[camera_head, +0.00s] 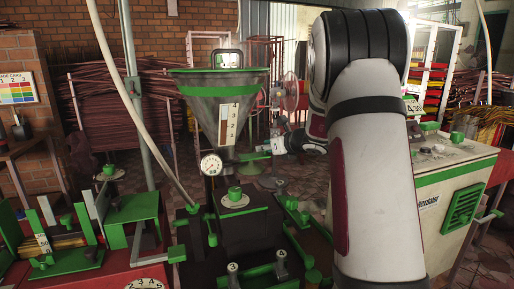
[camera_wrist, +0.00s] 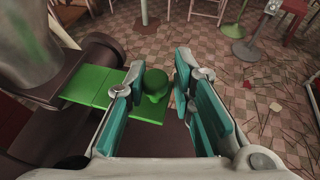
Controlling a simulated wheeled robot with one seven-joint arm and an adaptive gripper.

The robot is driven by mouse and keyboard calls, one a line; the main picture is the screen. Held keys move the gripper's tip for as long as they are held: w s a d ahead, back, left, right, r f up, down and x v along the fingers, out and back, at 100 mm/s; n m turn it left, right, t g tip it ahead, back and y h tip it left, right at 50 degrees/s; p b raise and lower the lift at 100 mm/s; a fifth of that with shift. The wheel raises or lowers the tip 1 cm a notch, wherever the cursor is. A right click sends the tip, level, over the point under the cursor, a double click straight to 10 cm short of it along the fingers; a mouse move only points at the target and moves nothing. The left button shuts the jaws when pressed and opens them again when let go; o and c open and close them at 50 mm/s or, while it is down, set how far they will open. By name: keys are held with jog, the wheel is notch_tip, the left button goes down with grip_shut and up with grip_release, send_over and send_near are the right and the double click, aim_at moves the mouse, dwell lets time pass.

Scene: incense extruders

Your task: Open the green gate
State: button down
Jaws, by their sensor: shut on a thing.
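The green gate (camera_wrist: 88,86) is a flat green plate sticking out of a dark pipe below the grey metal hopper, with a round green knob (camera_wrist: 156,82) at its outer end. In the head view the gate (camera_head: 253,156) shows as a thin green strip to the right of the hopper's neck. My gripper (camera_wrist: 160,74) has its teal-padded fingers on either side of the knob and is shut on it; the knob sits nearer the left finger. In the head view my gripper (camera_head: 274,148) is small and partly hidden beside the strip.
The hopper (camera_head: 222,118) with a green rim stands above a round gauge (camera_head: 211,164). A green-and-white machine cabinet (camera_head: 455,190) is at the right. A red bench (camera_head: 115,278) with green parts is at the lower left.

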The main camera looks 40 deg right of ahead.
jog(key=shift+a, duration=0.15)
jog(key=c, duration=1.5)
grip_release()
jog(key=v, duration=1.2)
